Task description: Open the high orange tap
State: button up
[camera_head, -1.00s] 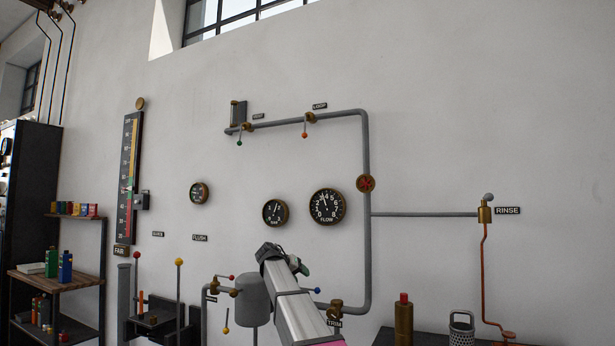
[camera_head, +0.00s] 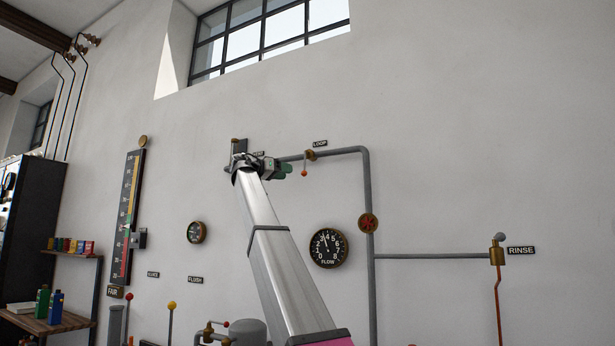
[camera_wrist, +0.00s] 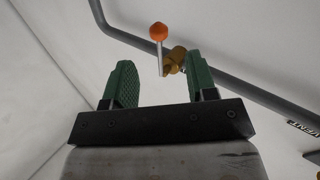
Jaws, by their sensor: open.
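The high orange tap hangs under the upper grey pipe below the LOOP label. Its orange knob (camera_head: 304,173) sits at the end of a short lever pointing down from a brass valve body (camera_head: 310,155). My gripper (camera_head: 287,169) is open and empty, just left of the knob, with green fingers. In the wrist view the orange knob (camera_wrist: 158,32) and its lever appear beyond the gap between the open fingers (camera_wrist: 161,75). The brass body (camera_wrist: 175,60) shows near the right fingertip; I cannot tell if they touch.
My arm hides the VENT tap; the VENT label (camera_wrist: 300,128) shows in the wrist view. A FLOW gauge (camera_head: 328,248) is below.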

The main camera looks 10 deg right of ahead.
aim_at(303, 173)
jog(key=x, duration=1)
jog(key=shift+w+d+r, duration=0.1)
jog(key=shift+d+r, duration=0.05)
jog(key=shift+d, duration=0.2)
grip_shut()
